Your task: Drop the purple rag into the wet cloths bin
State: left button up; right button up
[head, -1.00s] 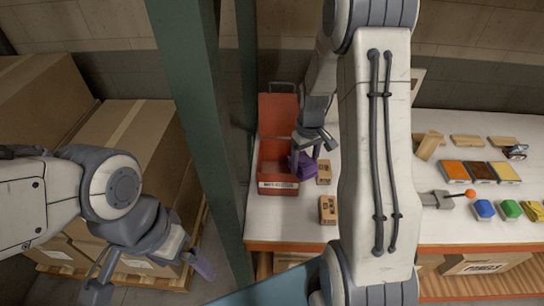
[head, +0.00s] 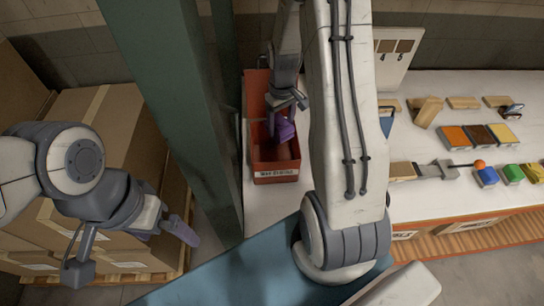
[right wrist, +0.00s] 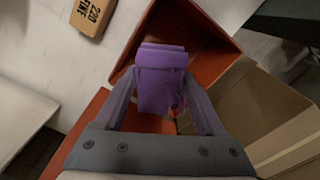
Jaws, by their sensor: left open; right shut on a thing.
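The purple rag (head: 284,131) is held in my right gripper (head: 281,118), over the inside of the red bin (head: 257,166). In the right wrist view the folded rag (right wrist: 160,78) sits between the two fingers, with the bin's red wall (right wrist: 212,38) behind it. The bin has a pale label on its front that is too small to read surely. I cannot tell how far the rag is above the bin floor. My left gripper (head: 130,250) is open and empty at the lower left, away from the bin.
A green post (head: 180,110) stands left of the bin. Large cardboard boxes (head: 110,130) are stacked at the left. The white worktop (head: 440,195) holds colour blocks (head: 480,136) at the right. In the right wrist view a small brown box (right wrist: 88,14) lies beside the bin.

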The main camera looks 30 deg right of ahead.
jog(key=shift+f+b, duration=0.9)
jog(key=shift+f, duration=0.65)
jog(key=shift+r, duration=0.1)
jog(key=o, duration=1.2)
jog(key=shift+c, duration=0.2)
notch_tip(320, 180, up, 10)
jog(key=shift+s+r+b, duration=0.1)
jog(key=shift+r+b, duration=0.1)
jog(key=shift+b, duration=0.95)
notch_tip(320, 180, down, 11)
jog(key=p, duration=0.2)
jog(key=shift+r+p, duration=0.2)
jog(key=shift+p, duration=0.2)
notch_tip(320, 180, up, 5)
jog(key=p, duration=0.4)
jog(key=shift+r, duration=0.15)
